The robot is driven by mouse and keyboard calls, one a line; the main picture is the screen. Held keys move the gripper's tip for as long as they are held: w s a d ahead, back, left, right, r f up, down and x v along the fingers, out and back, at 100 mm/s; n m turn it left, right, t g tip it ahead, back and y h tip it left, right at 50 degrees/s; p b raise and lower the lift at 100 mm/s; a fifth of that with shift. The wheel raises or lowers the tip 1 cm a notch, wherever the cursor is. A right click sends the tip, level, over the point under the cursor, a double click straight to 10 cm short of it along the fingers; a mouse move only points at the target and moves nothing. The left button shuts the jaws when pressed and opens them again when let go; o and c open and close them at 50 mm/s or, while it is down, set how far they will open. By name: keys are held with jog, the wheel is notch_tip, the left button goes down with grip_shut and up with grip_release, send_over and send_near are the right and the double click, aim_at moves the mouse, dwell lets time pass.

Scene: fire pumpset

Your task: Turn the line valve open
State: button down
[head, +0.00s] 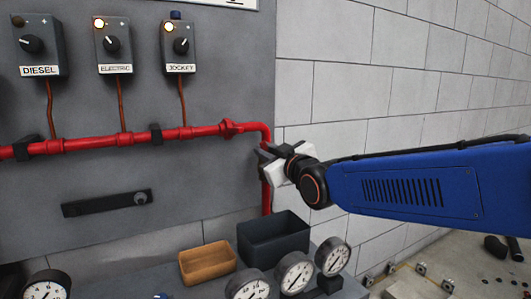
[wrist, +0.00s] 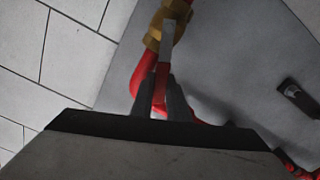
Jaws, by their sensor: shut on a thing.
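The line valve shows in the wrist view as a brass body (wrist: 155,38) on the red pipe, with a flat grey lever (wrist: 167,45) ending in a red grip (wrist: 160,82). My gripper (wrist: 160,92) is shut on that red grip, with one dark finger on each side. In the wrist view the lever looks roughly in line with the pipe, but its exact angle is hard to judge. In the head view my gripper (head: 265,160) is at the vertical pipe on the right and hides most of the valve.
The red pipe (head: 95,141) runs along the grey panel (head: 215,80) below the Diesel (head: 38,45), Electric (head: 113,45) and Jockey (head: 179,46) boxes. A black bin (head: 272,243), a tan tray (head: 207,264) and several gauges (head: 295,272) stand below.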

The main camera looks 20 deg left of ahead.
jog(key=shift+f, duration=0.1)
dwell(0.3)
jog(key=c, duration=1.7)
grip_release()
jog(key=v, duration=1.7)
jog(key=shift+s, duration=0.25)
